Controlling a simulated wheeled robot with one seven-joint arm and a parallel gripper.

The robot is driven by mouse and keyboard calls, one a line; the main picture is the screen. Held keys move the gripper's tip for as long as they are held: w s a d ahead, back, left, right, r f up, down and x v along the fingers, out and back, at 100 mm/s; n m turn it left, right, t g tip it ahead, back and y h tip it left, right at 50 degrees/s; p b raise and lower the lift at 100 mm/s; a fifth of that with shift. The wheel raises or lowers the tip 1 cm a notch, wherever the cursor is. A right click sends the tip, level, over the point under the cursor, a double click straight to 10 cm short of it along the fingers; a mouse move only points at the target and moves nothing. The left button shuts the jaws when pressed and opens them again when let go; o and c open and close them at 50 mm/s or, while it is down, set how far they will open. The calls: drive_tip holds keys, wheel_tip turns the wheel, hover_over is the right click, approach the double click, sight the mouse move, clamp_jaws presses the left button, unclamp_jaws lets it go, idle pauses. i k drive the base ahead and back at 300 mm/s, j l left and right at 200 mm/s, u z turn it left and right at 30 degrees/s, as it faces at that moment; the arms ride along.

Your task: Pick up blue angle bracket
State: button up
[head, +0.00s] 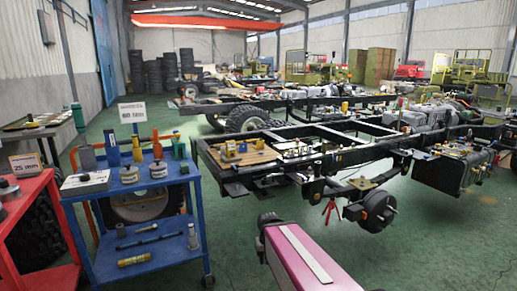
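A small blue upright piece (112,150) stands at the back of the top shelf of the blue cart (137,184), at the left in the head view. It may be the blue angle bracket, but it is too small for me to be sure of its shape. My gripper cannot be made out in this view. A pink arm link with a white stripe, which looks like mine, shows at the bottom middle, apart from the cart.
The cart also bears a yellow piece (137,150), a green piece (179,149) and cans (158,170). A red cart (22,222) stands at its left. A black chassis frame (300,172) fills the middle. Green floor (420,255) is open at the lower right.

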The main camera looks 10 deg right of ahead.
sight(241, 150)
drive_tip(key=i+l+u, duration=0.2)
drive_tip(key=l, duration=0.3)
drive_tip(key=l+u, duration=0.15)
drive_tip(key=l, duration=0.3)
drive_tip(key=i+l+u, duration=0.2)
drive_tip(key=l, duration=0.3)
drive_tip(key=k, duration=0.1)
